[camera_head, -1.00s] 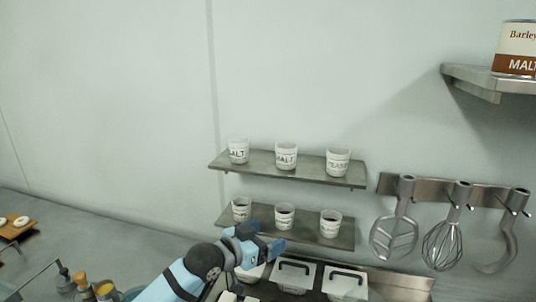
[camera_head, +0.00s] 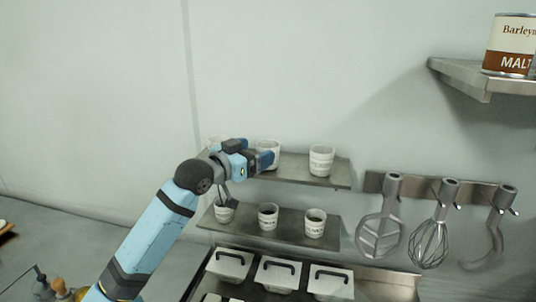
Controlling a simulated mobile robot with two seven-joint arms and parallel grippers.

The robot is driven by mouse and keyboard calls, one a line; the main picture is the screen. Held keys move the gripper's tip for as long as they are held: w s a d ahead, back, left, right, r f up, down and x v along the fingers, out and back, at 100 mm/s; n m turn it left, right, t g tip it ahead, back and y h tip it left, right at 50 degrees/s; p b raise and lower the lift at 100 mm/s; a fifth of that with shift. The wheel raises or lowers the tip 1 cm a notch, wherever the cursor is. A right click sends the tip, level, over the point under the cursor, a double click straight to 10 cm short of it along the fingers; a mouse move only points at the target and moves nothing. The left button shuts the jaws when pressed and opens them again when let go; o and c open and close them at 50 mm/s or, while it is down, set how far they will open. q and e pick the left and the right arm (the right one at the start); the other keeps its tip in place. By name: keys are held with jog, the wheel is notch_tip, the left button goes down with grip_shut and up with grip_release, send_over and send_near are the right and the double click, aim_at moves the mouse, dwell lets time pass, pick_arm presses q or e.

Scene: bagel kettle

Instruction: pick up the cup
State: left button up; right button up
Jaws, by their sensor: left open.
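White labelled cups stand on two metal wall shelves. On the upper shelf (camera_head: 325,183), the right cup (camera_head: 321,161) is in full view. On the lower shelf (camera_head: 290,238) stand a left cup (camera_head: 225,211), a middle cup (camera_head: 268,216) and a right cup (camera_head: 315,223), with dark contents. My left gripper is open at the front of the middle upper cup; I cannot tell if it touches. My right gripper is not in view.
Lidded containers (camera_head: 278,275) with dark handles stand below the shelves. A rack (camera_head: 440,190) with hanging utensils, among them a whisk (camera_head: 430,243), is at the right. A Malt can (camera_head: 510,45) stands on a high shelf (camera_head: 480,80). The wall at upper left is clear.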

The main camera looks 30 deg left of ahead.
aim_at(260, 150)
pick_arm(q)
jog(key=shift+w+d+r+p, duration=0.1)
jog(key=shift+w+r+p, duration=0.05)
jog(key=shift+w+p, duration=0.2)
jog(key=p+x, duration=0.1)
jog(key=x, duration=0.2)
jog(key=shift+w+d, duration=0.1)
jog(key=shift+w, duration=0.3)
jog(key=shift+w+d+f, duration=0.1)
jog(key=shift+w+f, duration=0.15)
jog(key=shift+w, duration=0.05)
jog(key=shift+s, duration=0.1)
jog(key=shift+c, duration=0.4)
jog(key=c, duration=0.9)
